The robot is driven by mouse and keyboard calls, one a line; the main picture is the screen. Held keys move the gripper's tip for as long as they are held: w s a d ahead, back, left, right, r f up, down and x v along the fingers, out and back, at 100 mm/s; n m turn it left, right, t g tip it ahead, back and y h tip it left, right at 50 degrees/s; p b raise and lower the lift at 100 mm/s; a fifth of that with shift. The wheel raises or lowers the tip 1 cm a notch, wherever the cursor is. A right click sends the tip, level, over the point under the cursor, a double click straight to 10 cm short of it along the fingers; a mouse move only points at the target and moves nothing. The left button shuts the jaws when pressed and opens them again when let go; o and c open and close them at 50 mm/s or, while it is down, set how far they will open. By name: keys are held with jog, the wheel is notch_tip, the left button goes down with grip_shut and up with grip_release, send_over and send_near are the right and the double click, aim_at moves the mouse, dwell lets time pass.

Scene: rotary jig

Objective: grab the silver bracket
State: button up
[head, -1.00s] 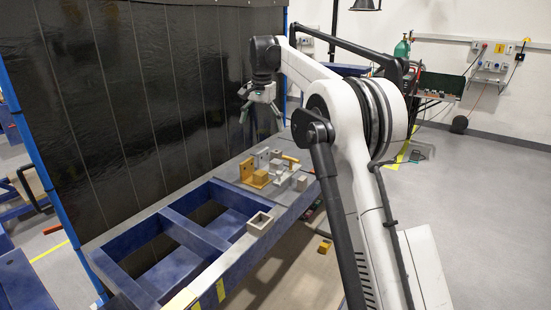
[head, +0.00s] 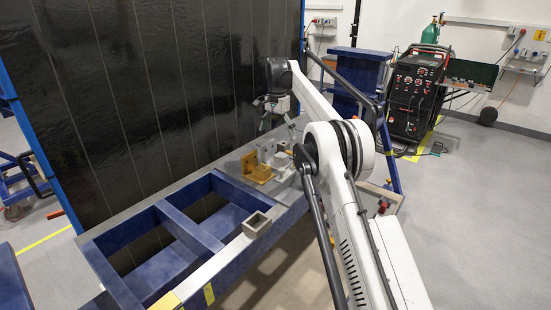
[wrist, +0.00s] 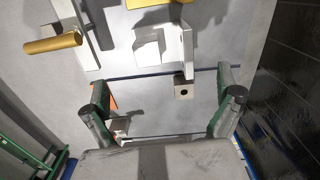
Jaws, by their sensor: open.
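A pale silver L-shaped bracket (wrist: 150,50) shows at the top middle of the wrist view, with an upright plate on its right side. It lies on the grey table top beyond my fingertips, apart from them. My gripper (wrist: 165,88) is open and empty, with its two fingers spread wide. In the head view my gripper (head: 273,107) hangs above the far part of the table, behind the cluster of parts. Silver pieces (head: 267,150) show in that cluster, but I cannot tell there which one is the bracket.
A gold cylinder (wrist: 52,44) lies left of the bracket. A small block with a hole (wrist: 183,90) sits just below it. A yellow angled part (head: 256,170) and a square tube piece (head: 257,224) are on the blue frame table (head: 180,228). A dark curtain (head: 140,95) stands behind the table.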

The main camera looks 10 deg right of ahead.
aim_at(277, 154)
jog(key=shift+w+a+f+p, duration=0.1)
jog(key=shift+f+p, duration=0.3)
jog(key=shift+f, duration=2.15)
jog(key=shift+w+f+p, duration=0.1)
jog(key=shift+f+p, duration=0.25)
jog(key=shift+f, duration=2.15)
jog(key=shift+s, duration=0.1)
jog(key=c, duration=1.6)
